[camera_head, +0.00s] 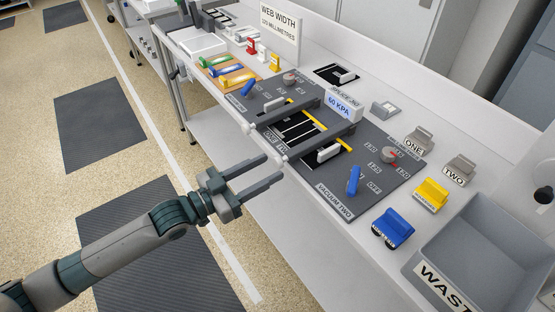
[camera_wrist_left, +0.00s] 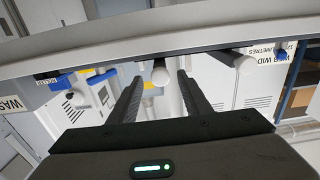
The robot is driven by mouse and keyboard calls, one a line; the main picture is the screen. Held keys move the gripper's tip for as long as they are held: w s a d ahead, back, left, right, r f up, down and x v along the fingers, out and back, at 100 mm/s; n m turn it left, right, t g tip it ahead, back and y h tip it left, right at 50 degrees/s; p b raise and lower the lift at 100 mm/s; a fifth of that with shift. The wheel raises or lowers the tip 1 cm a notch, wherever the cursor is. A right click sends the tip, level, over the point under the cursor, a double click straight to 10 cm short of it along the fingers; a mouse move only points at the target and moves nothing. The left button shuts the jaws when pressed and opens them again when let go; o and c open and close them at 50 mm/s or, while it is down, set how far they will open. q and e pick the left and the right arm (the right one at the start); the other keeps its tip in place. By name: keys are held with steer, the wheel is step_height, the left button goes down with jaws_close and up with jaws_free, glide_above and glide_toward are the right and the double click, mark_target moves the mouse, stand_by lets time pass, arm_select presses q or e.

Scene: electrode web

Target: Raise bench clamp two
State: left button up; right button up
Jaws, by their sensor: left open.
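The nearer bar (camera_head: 318,142), by the TWO end of the small ONE/TWO label, appears to be clamp two; the other bar (camera_head: 288,112) is farther left. Both look lowered. My left gripper (camera_head: 275,167) is open and empty, just in front of the nearer bar's round end. In the left wrist view, a round bar end (camera_wrist_left: 160,73) shows between and beyond the open fingers (camera_wrist_left: 158,84). My right gripper is not in view.
A blue lever (camera_head: 353,181), a white-handled block (camera_head: 328,152) and a 60 KPA sign (camera_head: 343,107) stand on or beside the panel. Grey blocks marked ONE (camera_head: 417,142) and TWO (camera_head: 459,170) and a waste bin (camera_head: 470,240) are at right. The aisle floor is clear.

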mark_target(275, 164)
arm_select(q)
steer(key=shift+x, duration=2.1)
jaws_close()
